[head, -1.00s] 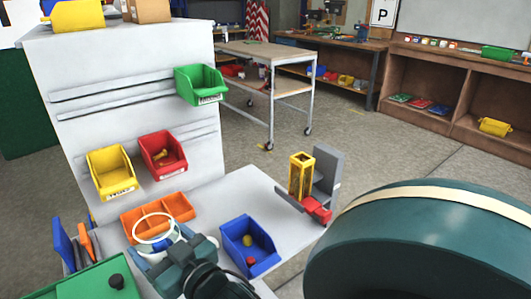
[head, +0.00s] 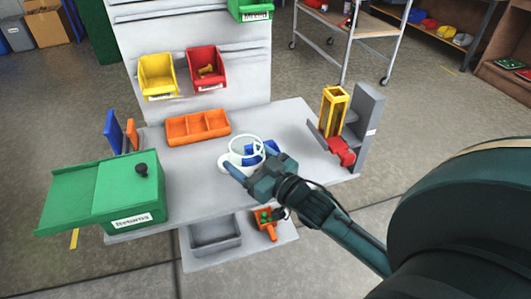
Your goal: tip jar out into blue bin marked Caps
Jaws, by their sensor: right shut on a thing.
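A clear jar with a white rim (head: 232,148) is held by my right gripper (head: 247,173), whose arm comes in from the right. The gripper is shut on it. The jar is over the work table, in front of the blue bin (head: 272,147) in the picture. The jar and gripper hide most of the bin, so its label and contents do not show. I cannot tell how far the jar is tilted, or what is in it. My left gripper is not in view.
An orange divided tray (head: 198,126) lies behind left of the jar. A green box marked Returns (head: 128,190) stands left. A grey stand with a yellow frame (head: 333,112) is at right. Yellow (head: 157,76) and red (head: 206,68) bins hang behind. Bare table (head: 185,185) shows left of the gripper.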

